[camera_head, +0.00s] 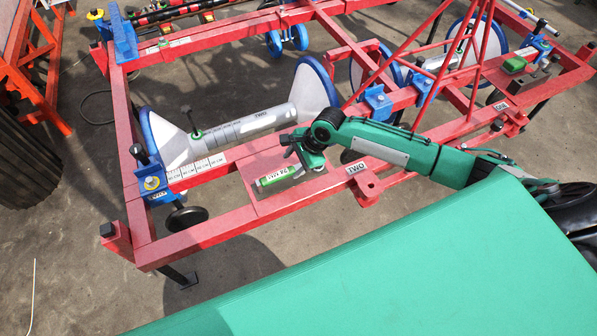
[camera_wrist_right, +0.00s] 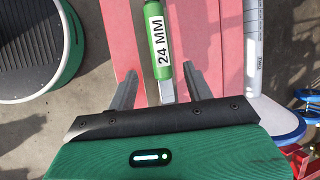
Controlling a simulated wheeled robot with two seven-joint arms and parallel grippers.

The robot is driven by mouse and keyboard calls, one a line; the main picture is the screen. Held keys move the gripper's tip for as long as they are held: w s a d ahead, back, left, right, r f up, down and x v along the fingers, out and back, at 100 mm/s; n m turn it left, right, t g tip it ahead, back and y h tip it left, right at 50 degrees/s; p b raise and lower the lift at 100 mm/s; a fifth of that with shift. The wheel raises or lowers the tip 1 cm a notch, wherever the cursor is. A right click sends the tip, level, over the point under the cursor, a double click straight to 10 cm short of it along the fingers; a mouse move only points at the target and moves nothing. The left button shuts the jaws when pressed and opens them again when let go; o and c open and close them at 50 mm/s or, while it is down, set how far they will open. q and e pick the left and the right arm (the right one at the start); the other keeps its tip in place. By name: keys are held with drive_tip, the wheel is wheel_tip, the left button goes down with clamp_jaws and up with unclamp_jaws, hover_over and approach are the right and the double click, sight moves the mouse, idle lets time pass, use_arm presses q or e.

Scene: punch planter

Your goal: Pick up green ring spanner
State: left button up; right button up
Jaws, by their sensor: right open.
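The green ring spanner (camera_head: 268,182) lies on a flat panel of the red frame (camera_head: 222,229), left of and below my right gripper (camera_head: 299,152) in the head view. In the right wrist view, the spanner (camera_wrist_right: 158,30) has a green handle with a white "24 MM" label and a silver end. My right gripper (camera_wrist_right: 159,72) is open, its two fingers on either side of the silver end, with gaps to both. The spanner's far end runs out of the top of that view. My left gripper is not in view.
A grey marked cylinder (camera_head: 243,128) with white cones lies behind the spanner on the frame. A red lattice (camera_head: 430,85) stands to the right. Another green-handled tool (camera_head: 515,64) lies far right. A dark ribbed round object (camera_head: 22,160) stands at left.

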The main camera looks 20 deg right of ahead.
sight(284, 172)
drive_tip(key=x, duration=0.8)
drive_tip(key=shift+a, duration=0.15)
clamp_jaws()
drive_tip(key=shift+r, duration=0.15)
